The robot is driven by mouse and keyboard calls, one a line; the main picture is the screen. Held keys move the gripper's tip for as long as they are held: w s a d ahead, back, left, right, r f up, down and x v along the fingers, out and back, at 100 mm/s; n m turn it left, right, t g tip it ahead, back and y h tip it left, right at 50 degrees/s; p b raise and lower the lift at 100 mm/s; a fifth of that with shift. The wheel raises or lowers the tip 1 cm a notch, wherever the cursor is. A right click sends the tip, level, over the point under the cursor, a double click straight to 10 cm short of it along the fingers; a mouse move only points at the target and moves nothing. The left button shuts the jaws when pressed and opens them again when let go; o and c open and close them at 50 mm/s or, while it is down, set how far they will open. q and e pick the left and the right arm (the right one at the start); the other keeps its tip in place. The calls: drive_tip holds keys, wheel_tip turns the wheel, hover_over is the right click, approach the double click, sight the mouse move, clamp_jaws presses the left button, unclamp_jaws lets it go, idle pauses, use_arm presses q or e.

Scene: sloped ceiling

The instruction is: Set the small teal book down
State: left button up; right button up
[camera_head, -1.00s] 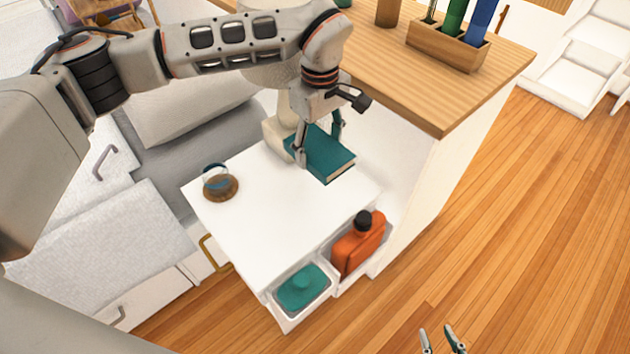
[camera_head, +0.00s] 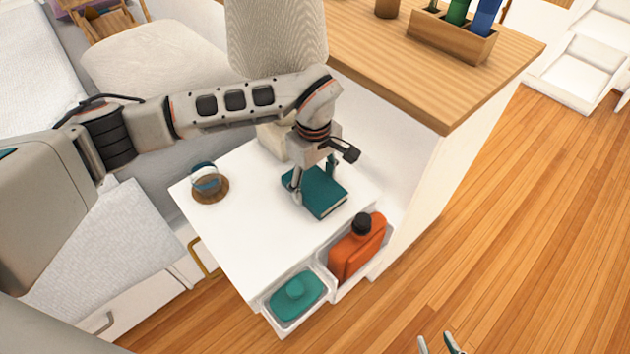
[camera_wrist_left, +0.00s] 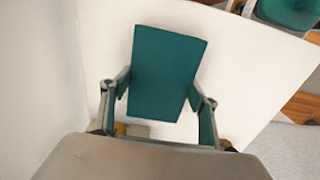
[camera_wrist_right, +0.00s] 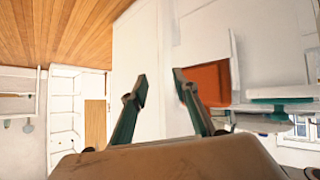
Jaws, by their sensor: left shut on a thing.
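The small teal book (camera_head: 322,198) is at the white tabletop (camera_head: 247,237), toward its back right, cover facing up. My left gripper (camera_head: 315,182) is shut on it from above, one finger on each side. In the left wrist view the book (camera_wrist_left: 163,72) stretches out between the two fingers (camera_wrist_left: 160,100). I cannot tell whether its underside touches the tabletop or is slightly above it. My right gripper (camera_head: 439,345) is at the bottom edge of the head view. In the right wrist view its fingers (camera_wrist_right: 158,88) are apart with nothing between them.
A glass with a brown base (camera_head: 209,188) stands at the table's left. An orange bottle with a black cap (camera_head: 357,247) and a teal lidded item (camera_head: 297,295) sit in white bins at the front edge. A wooden counter (camera_head: 440,85) rises behind. The table's middle is clear.

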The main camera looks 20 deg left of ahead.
sight(315, 183)
use_arm(q)
drive_tip(key=shift+r, duration=0.15)
drive_tip(key=o, duration=1.2)
drive_tip(key=shift+o, duration=0.2)
use_arm(e)
drive_tip(key=shift+w+r, duration=0.1)
use_arm(q)
wheel_tip(315, 183, up, 5)
drive_tip(key=shift+w+r+p, duration=0.1)
drive_tip(key=shift+w+p, duration=0.05)
drive_tip(key=shift+p, duration=0.6)
wheel_tip(315, 183, up, 7)
drive_tip(key=p, duration=0.1)
drive_tip(key=shift+s, duration=0.2)
use_arm(e)
drive_tip(key=shift+s+d, duration=0.35)
drive_tip(key=shift+d, duration=0.15)
